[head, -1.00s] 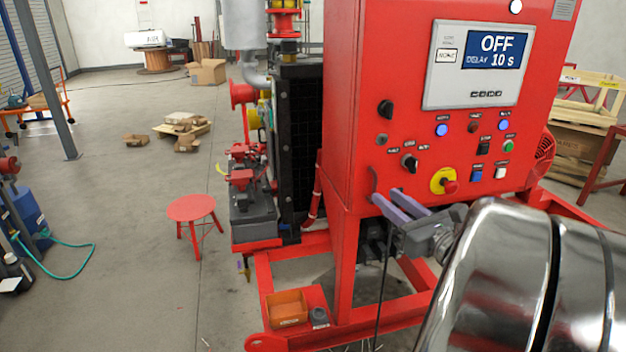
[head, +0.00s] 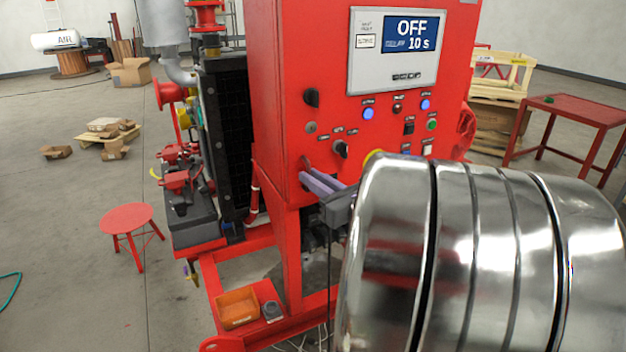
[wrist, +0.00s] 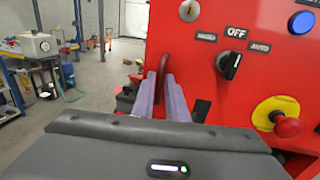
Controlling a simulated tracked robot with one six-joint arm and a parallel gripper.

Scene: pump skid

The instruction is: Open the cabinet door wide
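The red cabinet (head: 277,100) stands at the centre of the head view, its front door (head: 320,95) looking flush with the body. A dark red curved door handle (wrist: 163,64) sits low at the door's left edge in the wrist view. My gripper (head: 307,174) is at that handle, its two purple fingers close together. In the wrist view the fingers of my gripper (wrist: 164,80) lie on either side of the handle, with hardly any gap. The handle's lower part is hidden between them.
The black selector switch (wrist: 229,64) and the yellow-and-red stop button (wrist: 280,118) stick out right of the handle. A red stool (head: 127,219) stands left of the skid. An orange bin (head: 238,306) sits on the skid base. Floor at the left is mostly clear.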

